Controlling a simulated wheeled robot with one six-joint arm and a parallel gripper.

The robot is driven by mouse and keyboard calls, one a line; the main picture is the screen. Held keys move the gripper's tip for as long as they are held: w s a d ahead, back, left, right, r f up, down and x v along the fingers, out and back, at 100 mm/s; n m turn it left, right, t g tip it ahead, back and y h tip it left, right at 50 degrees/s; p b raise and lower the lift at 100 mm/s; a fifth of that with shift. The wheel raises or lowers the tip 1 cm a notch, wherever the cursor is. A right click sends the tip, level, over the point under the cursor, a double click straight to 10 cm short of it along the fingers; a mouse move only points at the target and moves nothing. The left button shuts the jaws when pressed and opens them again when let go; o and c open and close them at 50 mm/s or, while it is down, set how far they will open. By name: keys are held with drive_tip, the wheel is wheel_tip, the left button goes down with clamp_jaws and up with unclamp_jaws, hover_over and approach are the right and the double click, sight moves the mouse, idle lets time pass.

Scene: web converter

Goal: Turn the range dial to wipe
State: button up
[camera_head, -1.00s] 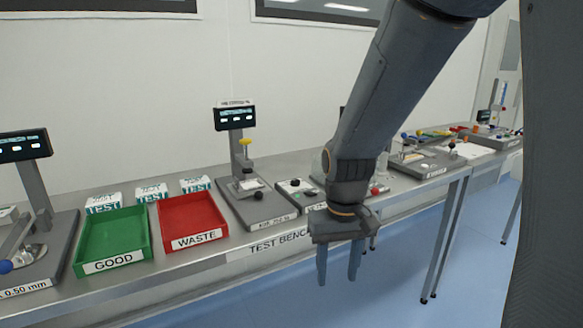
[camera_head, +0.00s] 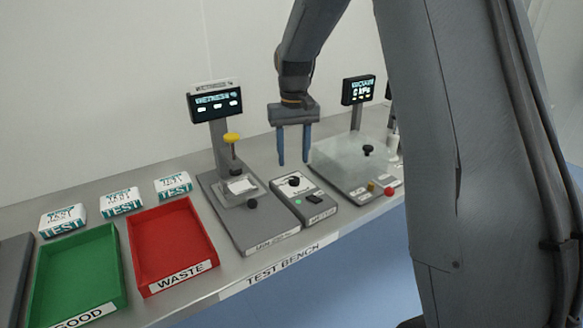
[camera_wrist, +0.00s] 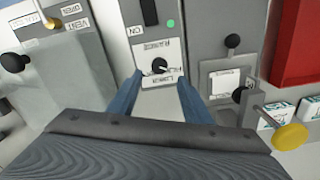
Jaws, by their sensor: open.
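The range dial (camera_head: 294,182) is a small black knob on the white-topped face of a grey meter box (camera_head: 312,211). In the wrist view the dial (camera_wrist: 159,66) has a white pointer mark, with a RANGE label above it and small labels around it, too small to read surely. My gripper (camera_head: 293,162) is open and points down above the far part of the meter box. In the wrist view its two blue fingers (camera_wrist: 157,92) stand apart on either side, near the dial. I see nothing held between them. I cannot tell how high they are above the box.
A tester with a yellow knob (camera_head: 232,138) stands left of the meter box. A clear-covered instrument (camera_head: 345,165) with a black knob stands close on the right. The red waste tray (camera_head: 172,245) and green good tray (camera_head: 78,275) lie farther left.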

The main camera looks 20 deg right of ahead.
sight(294, 179)
wheel_tip(294, 179, down, 7)
drive_tip(key=shift+r+p, duration=0.2)
drive_tip(key=shift+p, duration=0.65)
drive_tip(key=shift+s, duration=0.1)
drive_tip(key=c, duration=1.1)
drive_tip(key=shift+o, duration=0.2)
